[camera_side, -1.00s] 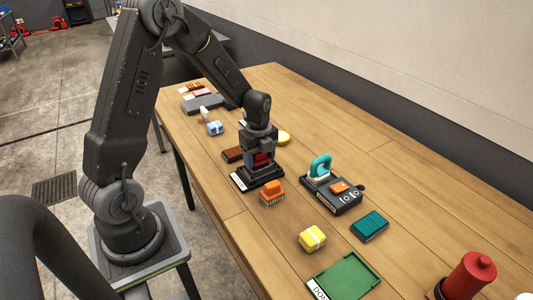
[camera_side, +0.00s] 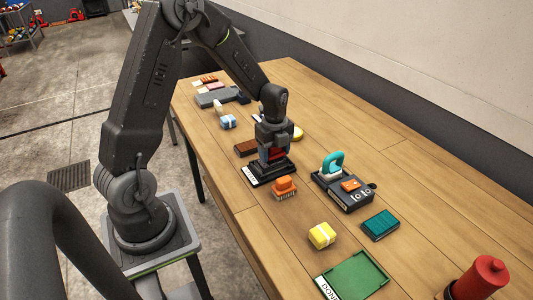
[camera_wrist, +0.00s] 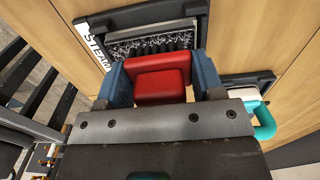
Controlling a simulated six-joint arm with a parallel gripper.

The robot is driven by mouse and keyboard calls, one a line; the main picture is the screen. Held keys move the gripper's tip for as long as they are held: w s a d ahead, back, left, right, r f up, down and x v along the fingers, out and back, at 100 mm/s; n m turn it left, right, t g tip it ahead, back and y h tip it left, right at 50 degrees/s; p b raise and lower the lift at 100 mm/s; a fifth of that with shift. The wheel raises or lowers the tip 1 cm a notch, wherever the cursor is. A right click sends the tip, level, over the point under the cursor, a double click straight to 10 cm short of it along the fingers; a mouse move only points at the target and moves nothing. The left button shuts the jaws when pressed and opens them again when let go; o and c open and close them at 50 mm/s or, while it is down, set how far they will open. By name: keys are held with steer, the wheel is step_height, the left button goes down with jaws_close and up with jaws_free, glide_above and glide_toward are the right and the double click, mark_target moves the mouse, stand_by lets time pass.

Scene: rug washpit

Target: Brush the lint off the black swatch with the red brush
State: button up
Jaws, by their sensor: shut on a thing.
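My gripper (camera_wrist: 160,82) is shut on the red brush (camera_wrist: 158,66), whose red body sits between the two bluish fingers in the wrist view. In the side view my gripper (camera_side: 275,152) is low over a black tray (camera_side: 284,175) with a white label. The black swatch (camera_wrist: 152,44) lies in this tray, framed by its dark rim (camera_wrist: 98,20). Pale lint-like specks show on the swatch beyond the brush.
An orange brush (camera_side: 284,187) stands close in front of the tray. A yellow block (camera_side: 322,235), teal pad (camera_side: 380,225), green tray (camera_side: 350,278) and red bottle (camera_side: 482,279) are nearer. Bare table lies between them.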

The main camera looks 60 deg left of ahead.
steer(key=shift+w, duration=1.6)
steer(key=shift+w+r, duration=0.15)
steer(key=shift+w, duration=0.05)
step_height(320, 180, up, 8)
steer(key=shift+s, duration=0.1)
